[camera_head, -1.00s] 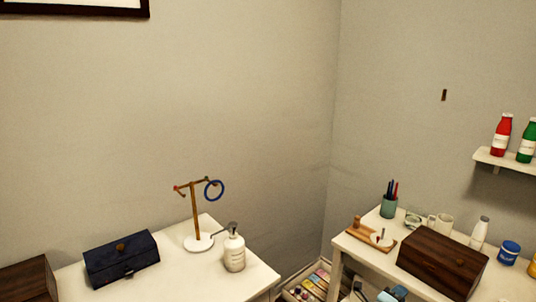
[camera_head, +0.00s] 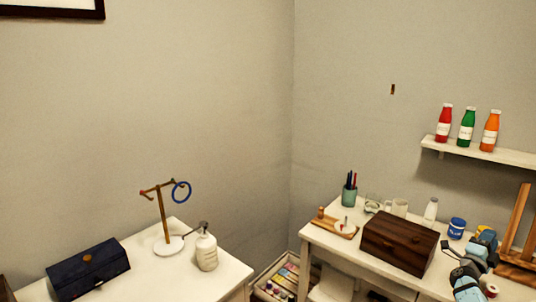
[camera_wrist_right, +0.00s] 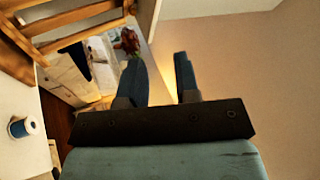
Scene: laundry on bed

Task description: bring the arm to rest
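My right gripper (camera_head: 484,240) and wrist, in blue and dark grey, show at the lower right of the head view, in front of the white desk (camera_head: 327,240). In the right wrist view the two blue fingers of the right gripper (camera_wrist_right: 160,65) stand apart with nothing between them. Whether the arm touches anything on the desk cannot be told. My left gripper is not in the head view.
The desk carries a dark wooden box (camera_head: 398,243), a pen cup (camera_head: 349,196), a blue jar (camera_head: 456,228) and a wooden stand (camera_head: 516,225). A shelf (camera_head: 480,151) holds three bottles. A white table (camera_head: 205,286) with a navy box (camera_head: 88,270) is at left.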

